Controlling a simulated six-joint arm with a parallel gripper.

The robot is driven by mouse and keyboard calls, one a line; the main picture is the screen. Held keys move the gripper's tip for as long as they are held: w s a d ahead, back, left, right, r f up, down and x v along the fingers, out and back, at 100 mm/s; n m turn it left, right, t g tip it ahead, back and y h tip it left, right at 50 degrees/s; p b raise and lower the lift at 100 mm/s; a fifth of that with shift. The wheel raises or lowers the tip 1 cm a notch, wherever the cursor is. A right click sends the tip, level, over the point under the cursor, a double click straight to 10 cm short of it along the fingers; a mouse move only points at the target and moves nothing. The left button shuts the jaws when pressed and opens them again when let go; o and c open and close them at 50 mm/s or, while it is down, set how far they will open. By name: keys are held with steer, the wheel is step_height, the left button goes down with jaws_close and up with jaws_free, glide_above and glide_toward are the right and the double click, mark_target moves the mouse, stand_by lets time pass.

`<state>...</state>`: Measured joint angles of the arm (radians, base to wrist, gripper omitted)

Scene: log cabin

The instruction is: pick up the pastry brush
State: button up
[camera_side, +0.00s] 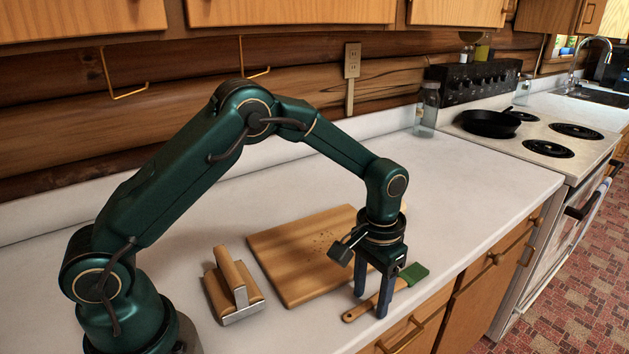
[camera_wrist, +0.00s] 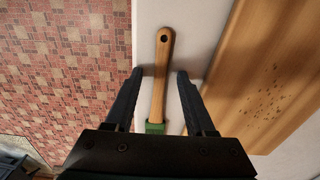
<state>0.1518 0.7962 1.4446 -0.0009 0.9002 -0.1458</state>
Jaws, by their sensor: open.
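The pastry brush lies on the white counter close to its front edge, with a wooden handle (camera_side: 359,310) and a green head (camera_side: 413,273). In the wrist view its handle (camera_wrist: 162,75) has a hole at the far end, and only a bit of the green part (camera_wrist: 155,128) shows above my gripper's body. My gripper (camera_side: 371,303) points down over the brush with its jaws open. In the wrist view the two fingers (camera_wrist: 160,72) stand on either side of the handle, with a gap on each side.
A wooden cutting board (camera_side: 300,254) with crumbs lies behind the brush, close to my gripper. A wooden tool with a metal base (camera_side: 232,289) stands left of the board. The counter's front edge and the tiled floor (camera_wrist: 65,70) are close by.

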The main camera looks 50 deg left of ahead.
jaws_close()
steer(key=shift+r, duration=0.45)
steer(key=r, duration=0.2)
steer(key=a+r, duration=0.1)
steer(key=r, duration=0.1)
steer(key=s+a+r, duration=0.3)
steer(key=a+r, duration=0.3)
steer(key=a, duration=0.4)
steer(key=shift+a+r, duration=0.15)
steer(key=shift+s, duration=0.1)
